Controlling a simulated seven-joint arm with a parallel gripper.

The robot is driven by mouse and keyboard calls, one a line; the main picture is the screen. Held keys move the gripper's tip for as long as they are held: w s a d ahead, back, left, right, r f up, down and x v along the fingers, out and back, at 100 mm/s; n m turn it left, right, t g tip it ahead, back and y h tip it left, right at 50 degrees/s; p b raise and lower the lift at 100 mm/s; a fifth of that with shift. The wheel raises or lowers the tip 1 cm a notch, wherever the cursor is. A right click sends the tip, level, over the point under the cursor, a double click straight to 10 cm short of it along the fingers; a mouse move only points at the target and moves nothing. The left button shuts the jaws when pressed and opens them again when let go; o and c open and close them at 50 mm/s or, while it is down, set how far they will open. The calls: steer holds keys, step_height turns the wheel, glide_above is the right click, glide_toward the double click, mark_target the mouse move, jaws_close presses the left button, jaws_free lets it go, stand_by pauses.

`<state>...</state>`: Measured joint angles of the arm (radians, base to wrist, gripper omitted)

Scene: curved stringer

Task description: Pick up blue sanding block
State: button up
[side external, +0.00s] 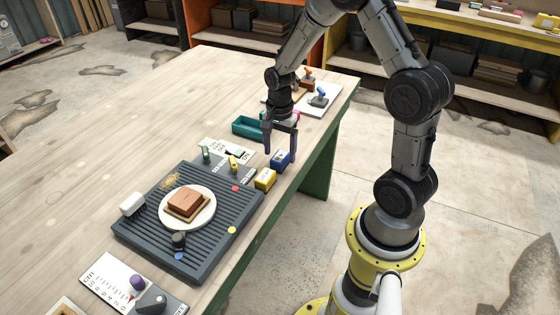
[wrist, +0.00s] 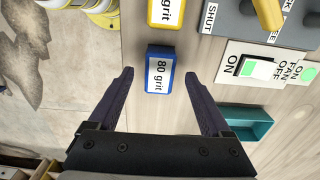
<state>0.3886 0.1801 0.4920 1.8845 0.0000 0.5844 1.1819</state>
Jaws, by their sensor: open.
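The blue sanding block (side external: 280,159) sits on the wooden table near its right edge in the side view. In the wrist view the blue block (wrist: 160,70) has a white top face reading "80 grit". My gripper (side external: 281,152) is open and points down at the block in the side view. In the wrist view its fingertips (wrist: 160,74) stand to the left and right of the block, with gaps on both sides. The gripper is empty. Its exact height above the table is hard to tell.
A yellow grit block (side external: 265,179) sits close beside the blue one. A teal tray (side external: 247,128) lies behind. A switch panel (wrist: 258,70) is to the right in the wrist view. A ridged grey plate (side external: 150,225) holds a white disc with a brown block.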

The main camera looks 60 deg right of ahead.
steer(key=shift+f, duration=1.35)
jaws_close()
steer(key=shift+r, duration=0.1)
steer(key=shift+d+r, duration=0.1)
steer(key=shift+r, duration=0.35)
step_height(320, 180, up, 2)
steer(key=shift+r, duration=0.15)
steer(key=s+a+r, duration=0.5)
steer(key=s+r, duration=0.4)
steer(key=s, duration=0.4)
steer(key=shift+a+r, duration=0.2)
steer(key=shift+r, duration=0.15)
